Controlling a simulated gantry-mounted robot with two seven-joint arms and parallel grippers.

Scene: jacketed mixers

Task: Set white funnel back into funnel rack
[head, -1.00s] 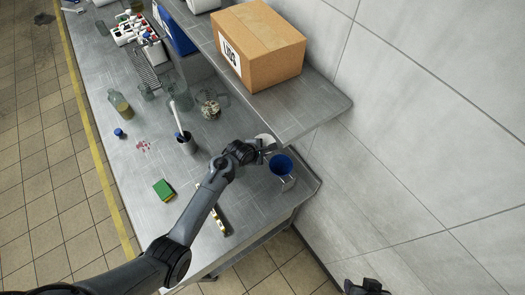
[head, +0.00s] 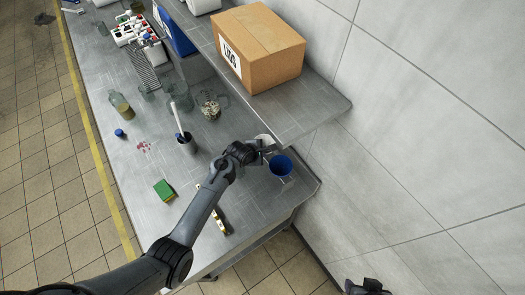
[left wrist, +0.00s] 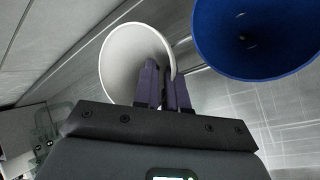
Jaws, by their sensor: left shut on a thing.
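The white funnel (left wrist: 118,60) is in my left gripper, beside the blue funnel in the left wrist view. In the head view only part of the white funnel (head: 265,138) shows, beyond the gripper near the shelf's edge. My left gripper (head: 266,147) is shut on the white funnel's rim; its purple fingers (left wrist: 165,78) show in the wrist view. The blue funnel (head: 280,167) sits at the bench's right end, in what looks like the funnel rack (head: 288,181), mostly hidden. A dark part of my right arm shows at the bottom edge; its jaws cannot be made out.
A shelf (head: 318,110) with a cardboard box (head: 258,50) overhangs the bench close to my left gripper. The wall is on the right. A dark cup (head: 186,144), a green sponge (head: 163,189) and glassware stand farther left.

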